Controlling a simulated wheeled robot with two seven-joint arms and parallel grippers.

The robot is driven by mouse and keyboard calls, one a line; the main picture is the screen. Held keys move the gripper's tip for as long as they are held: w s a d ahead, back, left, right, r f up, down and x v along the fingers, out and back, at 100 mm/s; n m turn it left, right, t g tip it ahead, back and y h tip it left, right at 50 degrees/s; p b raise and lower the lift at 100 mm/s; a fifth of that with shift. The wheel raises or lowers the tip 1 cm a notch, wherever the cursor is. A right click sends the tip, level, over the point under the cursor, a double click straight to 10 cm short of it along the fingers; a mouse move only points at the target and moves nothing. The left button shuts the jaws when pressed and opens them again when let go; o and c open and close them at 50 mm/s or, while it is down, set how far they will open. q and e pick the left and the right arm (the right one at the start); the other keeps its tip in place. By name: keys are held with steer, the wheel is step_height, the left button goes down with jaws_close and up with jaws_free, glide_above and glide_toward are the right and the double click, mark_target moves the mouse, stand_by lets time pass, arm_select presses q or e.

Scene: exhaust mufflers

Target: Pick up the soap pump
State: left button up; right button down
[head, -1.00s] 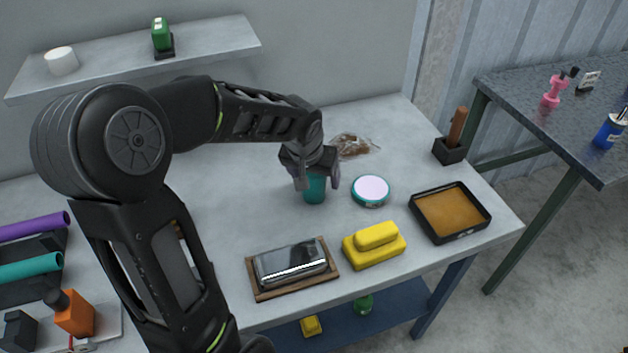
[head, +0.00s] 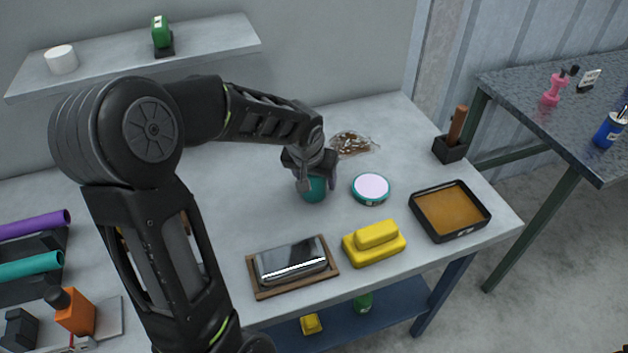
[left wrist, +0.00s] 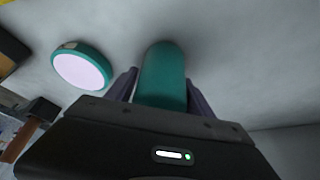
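A teal cylinder with a rounded end (head: 314,191), apparently the soap pump, stands on the grey worktable. Its upper part is hidden under my left gripper (head: 316,182), so I see no pump head. The left wrist view shows the teal body (left wrist: 163,75) between the two dark fingers of my left gripper (left wrist: 162,85). The fingers are very close to its sides; I cannot tell whether they press on it. It appears to be still on the table. My right gripper is not in view.
Right of the teal body lie a round teal-rimmed tin (head: 371,188) and a clear bag of brown pieces (head: 353,144). A shelf (head: 205,49) hangs behind.

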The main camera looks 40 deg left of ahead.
arm_select(q)
jaws_close()
steer(key=shift+r, duration=5.05)
